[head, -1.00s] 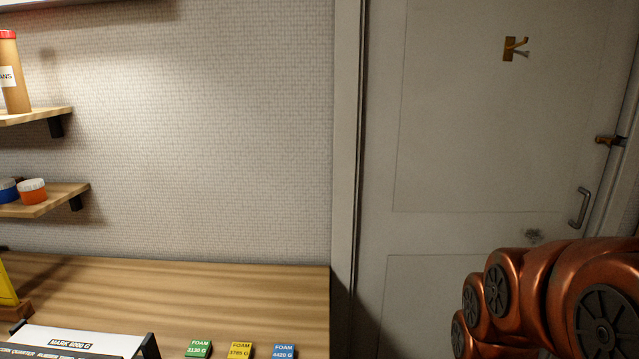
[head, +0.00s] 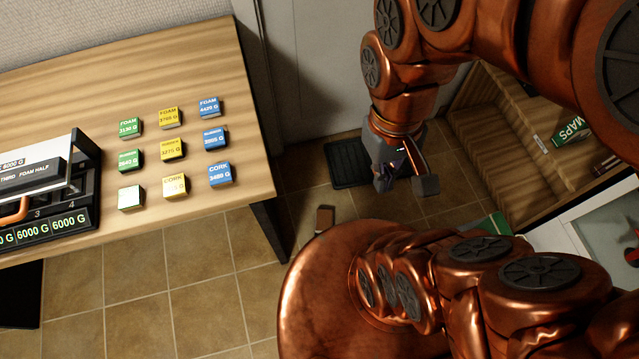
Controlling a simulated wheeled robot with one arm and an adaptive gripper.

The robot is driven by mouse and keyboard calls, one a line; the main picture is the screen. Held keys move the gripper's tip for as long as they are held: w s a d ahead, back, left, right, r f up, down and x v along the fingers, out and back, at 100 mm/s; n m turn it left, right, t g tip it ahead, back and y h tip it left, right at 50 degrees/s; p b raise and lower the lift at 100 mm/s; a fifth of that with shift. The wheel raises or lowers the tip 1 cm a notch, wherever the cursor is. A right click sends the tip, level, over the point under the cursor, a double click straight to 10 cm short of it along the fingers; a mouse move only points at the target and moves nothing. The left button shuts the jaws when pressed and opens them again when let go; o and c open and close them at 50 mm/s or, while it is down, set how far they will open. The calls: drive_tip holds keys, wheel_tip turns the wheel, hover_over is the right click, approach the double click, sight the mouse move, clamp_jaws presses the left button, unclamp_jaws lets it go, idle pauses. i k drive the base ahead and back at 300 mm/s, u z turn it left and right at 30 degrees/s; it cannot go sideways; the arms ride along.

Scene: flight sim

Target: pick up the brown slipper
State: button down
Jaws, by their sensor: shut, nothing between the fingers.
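A small brown object (head: 325,220), which looks like the brown slipper, lies on the tiled floor in the head view, just right of the table leg. My copper body covers the floor just below it, and its details are too small to make out. My gripper (head: 400,178) hangs from my copper arm at the upper right of centre. It is shut and empty, to the right of the brown object in the picture and apart from it.
A wooden table (head: 200,60) with several labelled blocks (head: 172,150) and a weighing rack (head: 45,185) stands at left. A dark mat (head: 347,165) lies by the door. An open wooden cabinet (head: 480,130) with a green MAPS item (head: 571,131) is at right.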

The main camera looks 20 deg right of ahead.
sight(323, 217)
drive_tip(key=z, duration=0.15)
drive_tip(key=k, duration=1.15)
drive_tip(key=u, duration=1.2)
drive_tip(key=i, duration=0.2)
drive_tip(key=z, duration=0.35)
